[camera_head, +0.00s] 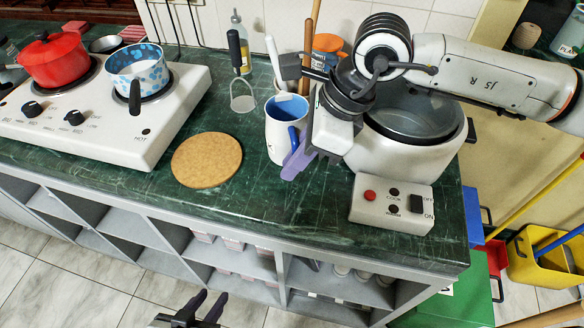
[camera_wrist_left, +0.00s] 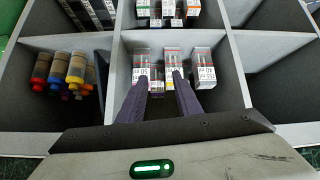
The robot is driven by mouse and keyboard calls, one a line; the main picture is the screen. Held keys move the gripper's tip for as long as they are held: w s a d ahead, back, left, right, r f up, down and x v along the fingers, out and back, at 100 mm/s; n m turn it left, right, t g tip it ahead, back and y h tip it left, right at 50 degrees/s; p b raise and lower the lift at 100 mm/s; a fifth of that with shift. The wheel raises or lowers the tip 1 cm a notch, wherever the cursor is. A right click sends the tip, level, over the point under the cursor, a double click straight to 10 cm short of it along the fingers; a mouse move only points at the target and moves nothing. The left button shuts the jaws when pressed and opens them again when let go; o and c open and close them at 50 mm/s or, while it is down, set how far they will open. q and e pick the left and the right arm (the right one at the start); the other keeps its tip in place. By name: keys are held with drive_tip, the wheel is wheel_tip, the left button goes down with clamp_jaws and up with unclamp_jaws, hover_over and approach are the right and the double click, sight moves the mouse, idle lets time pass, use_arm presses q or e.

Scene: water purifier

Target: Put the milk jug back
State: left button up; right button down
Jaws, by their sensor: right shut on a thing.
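The milk jug (camera_head: 279,140), white outside and blue inside, is upright at the counter's middle, left of the rice cooker. My right gripper (camera_head: 297,158) is at the jug's right side, with its purple fingers shut on it. The fingers and wrist hide the jug's right side, and its exact grip point is unclear. My left gripper (camera_head: 194,306) is low at the picture's bottom, in front of the shelves. In the left wrist view its two fingers (camera_wrist_left: 160,88) are apart with nothing held between them.
The white rice cooker (camera_head: 385,155) and its switch box (camera_head: 390,204) stand at right. A round cork mat (camera_head: 206,159) lies left of the jug. The stove (camera_head: 150,135) holds a red pot (camera_head: 55,62) and a blue-white pan (camera_head: 137,72). Shelf compartments hold small boxes (camera_wrist_left: 204,68) and bottles (camera_wrist_left: 62,70).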

drive_tip(key=shift+s+f, duration=0.15)
drive_tip(key=shift+f, duration=3.15)
drive_tip(key=c, duration=1.8)
unclamp_jaws()
drive_tip(key=shift+c, duration=0.2)
drive_tip(key=shift+r+p, duration=0.25)
drive_tip(key=shift+p, duration=0.1)
drive_tip(key=b+v, duration=0.1)
drive_tip(key=v, duration=1)
drive_tip(key=shift+d+r, duration=0.2)
drive_tip(key=shift+r, duration=0.15)
